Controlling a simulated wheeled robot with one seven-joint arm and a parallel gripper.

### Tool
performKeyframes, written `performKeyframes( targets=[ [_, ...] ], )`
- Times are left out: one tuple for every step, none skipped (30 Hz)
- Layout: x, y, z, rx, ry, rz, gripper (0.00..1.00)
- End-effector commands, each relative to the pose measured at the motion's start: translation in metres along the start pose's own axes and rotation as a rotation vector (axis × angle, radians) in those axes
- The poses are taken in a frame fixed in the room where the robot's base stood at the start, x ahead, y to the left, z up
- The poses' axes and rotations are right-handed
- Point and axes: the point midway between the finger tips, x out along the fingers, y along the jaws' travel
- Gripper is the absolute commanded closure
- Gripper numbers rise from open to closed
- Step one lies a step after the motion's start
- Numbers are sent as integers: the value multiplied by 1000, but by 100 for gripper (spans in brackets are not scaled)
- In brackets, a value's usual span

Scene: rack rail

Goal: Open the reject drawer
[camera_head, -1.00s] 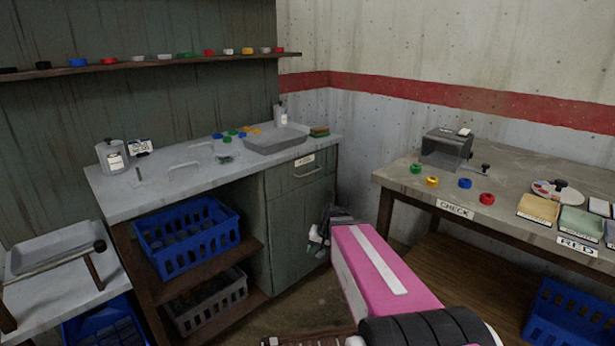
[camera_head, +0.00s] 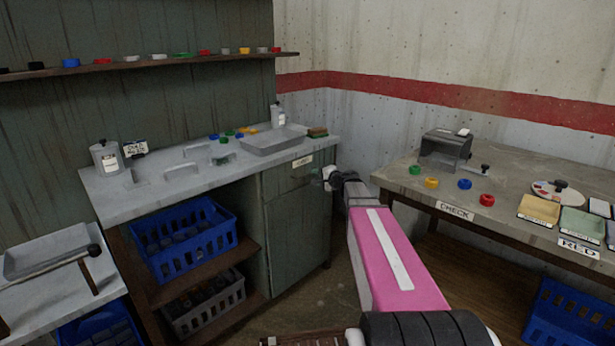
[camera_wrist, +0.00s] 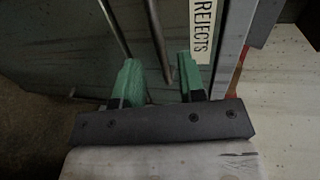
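The reject drawer (camera_head: 285,180) is at the top of the green-grey cabinet, under the right end of the counter, and looks shut. Its white REJECTS label (camera_wrist: 203,28) is clear in the wrist view, and the label also shows small in the head view (camera_head: 303,161). My gripper (camera_wrist: 160,78) has green fingertips, set apart on either side of a thin bar-like drawer handle (camera_wrist: 157,35). The fingers look open, and I cannot tell whether either touches the handle. In the head view my gripper (camera_head: 327,178) is at the drawer front's right side and hides part of it.
The counter (camera_head: 165,187) holds a grey tray (camera_head: 272,141), a canister and small coloured rings. A blue crate (camera_head: 190,255) sits on the shelf beneath. The CHECK table (camera_head: 500,170) stands to the right, with a floor gap between it and the cabinet.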

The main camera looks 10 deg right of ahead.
Motion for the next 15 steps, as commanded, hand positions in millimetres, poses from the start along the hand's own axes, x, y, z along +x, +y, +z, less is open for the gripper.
performKeyframes(
  targets=[
    [9, 0, -1, 0, -1, 0, 63],
    [13, 0, -1, 0, -1, 0, 63],
    [19, 0, -2, 0, 0, 1, 63],
    [24, 0, -2, 0, 0, 1, 63],
    [29, 0, -2, -1, -1, 1, 63],
    [35, 0, -1, -1, -2, 1, 63],
    [39, 0, -1, -1, -2, 1, 63],
    [44, 1, -1, -1, -2, 1, 63],
    [48, 1, -1, -1, -1, 1, 63],
    [51, 1, -1, -1, -1, 1, 63],
    [54, 1, -1, -1, 0, 1, 63],
    [56, 1, -1, -1, 0, 1, 63],
    [58, 1, -1, -1, 0, 1, 63],
    [58, 1, 0, -1, 0, 1, 63],
    [59, 1, 0, -1, 0, 1, 63]
  ],
)
